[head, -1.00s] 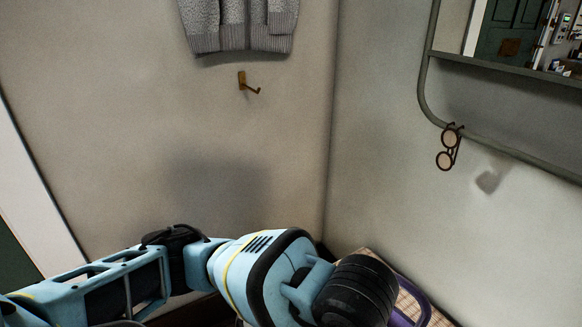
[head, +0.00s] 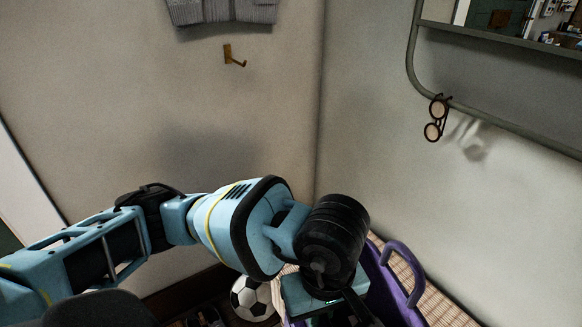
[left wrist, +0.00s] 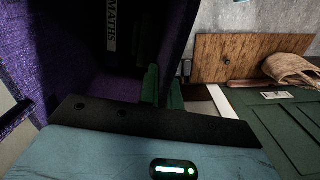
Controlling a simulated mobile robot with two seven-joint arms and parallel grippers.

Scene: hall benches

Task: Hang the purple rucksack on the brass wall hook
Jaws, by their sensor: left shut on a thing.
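The brass hook (head: 233,57) is fixed to the left wall in the head view, just below a grey knitted garment, and looks empty. The purple rucksack (head: 402,270) is at the lower right, its looped handle upward and partly hidden behind my left wrist. Purple fabric (left wrist: 55,65) also fills the left of the left wrist view, with a dark interior and pale lettering. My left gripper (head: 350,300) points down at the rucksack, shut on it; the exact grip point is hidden. It is below and right of the hook. My right gripper is not seen.
A grey-framed mirror (head: 412,60) is on the right wall, with round glasses (head: 436,118) hanging at its lower frame. A football (head: 251,298) lies low beneath my arm. The left wall below the hook is bare. A woven bag (left wrist: 290,72) shows in the left wrist view.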

